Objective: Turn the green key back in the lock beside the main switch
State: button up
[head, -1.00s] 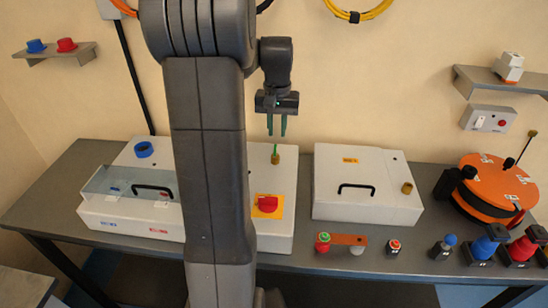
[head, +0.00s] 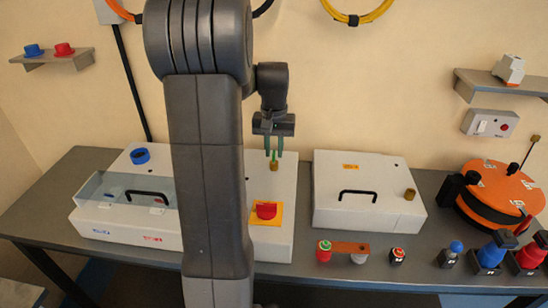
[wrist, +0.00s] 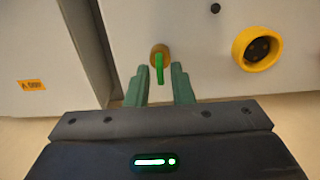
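The green key (head: 274,155) stands in a brass lock (head: 274,166) on top of the white cabinet, behind the red main switch (head: 266,211) on its yellow plate. In the wrist view the green key (wrist: 159,68) rises from the round brass lock (wrist: 158,52). My gripper (head: 274,154) is open just above the lock, pointing down. In the wrist view my gripper (wrist: 160,82) has one green finger on each side of the key's line, with gaps visible. The main switch is out of the wrist view.
A yellow-ringed socket (wrist: 258,48) sits beside the lock in the wrist view. A second white box (head: 368,212) with a black handle stands to the right. Several buttons and plugs line the table's front right. A clear cover (head: 106,188) lies left of my arm.

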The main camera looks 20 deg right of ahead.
grip_shut()
jog(key=n+p, duration=0.1)
jog(key=n, duration=0.2)
jog(key=shift+r+n, duration=0.1)
jog(key=shift+n, duration=1.3)
jog(key=shift+p, duration=0.3)
